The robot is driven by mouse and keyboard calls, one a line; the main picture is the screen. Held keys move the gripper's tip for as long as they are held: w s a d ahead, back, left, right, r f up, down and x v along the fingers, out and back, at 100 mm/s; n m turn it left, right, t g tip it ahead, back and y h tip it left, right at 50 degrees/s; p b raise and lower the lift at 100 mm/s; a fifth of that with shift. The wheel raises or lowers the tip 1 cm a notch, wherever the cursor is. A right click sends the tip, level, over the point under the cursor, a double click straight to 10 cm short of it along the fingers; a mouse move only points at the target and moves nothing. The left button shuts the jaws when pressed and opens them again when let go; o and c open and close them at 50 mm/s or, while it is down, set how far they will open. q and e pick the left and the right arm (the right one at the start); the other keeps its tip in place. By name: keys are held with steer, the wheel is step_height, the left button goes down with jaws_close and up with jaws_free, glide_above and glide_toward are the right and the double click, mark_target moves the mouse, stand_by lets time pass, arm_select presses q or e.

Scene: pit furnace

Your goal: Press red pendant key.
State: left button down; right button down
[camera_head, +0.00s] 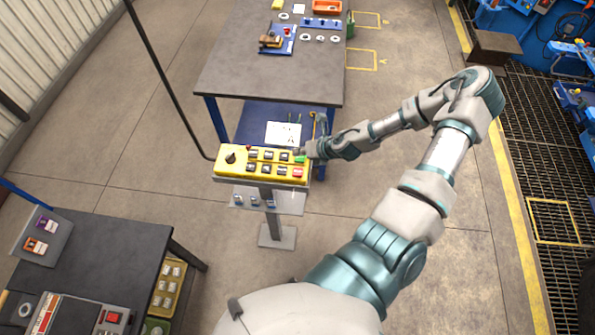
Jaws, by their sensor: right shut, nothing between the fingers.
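The yellow pendant box (222,175) sits on a stand in the middle of the camera_head view. It carries a black knob at its left end and two rows of keys. The red key (298,171) is at the right end of the front row, and a green key (299,158) is just behind it. My right gripper (305,151) is shut and empty at the right end of the pendant, close to the green key and behind the red key. I cannot tell whether it touches the box. The red key is uncovered. My left gripper is out of view.
A black cable (165,78) runs from the top left to the pendant's left end. A workbench (250,78) with a blue lower shelf stands behind it. A dark table (90,262) is at the lower left. Open floor (455,240) lies to the right, before a floor grating (545,185).

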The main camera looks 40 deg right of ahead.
mark_target(299, 172)
steer(key=shift+s, duration=0.1)
step_height(299, 172, down, 9)
steer(key=b, duration=0.8)
steer(key=shift+d, duration=0.1)
stand_by(1.3)
steer(key=shift+f+b, duration=0.2)
steer(key=shift+b, duration=0.15)
steer(key=shift+f+b, duration=0.5)
stand_by(0.4)
steer(key=shift+s+r, duration=0.1)
steer(key=shift+r, duration=0.05)
stand_by(0.3)
steer(key=shift+r+p, duration=0.75)
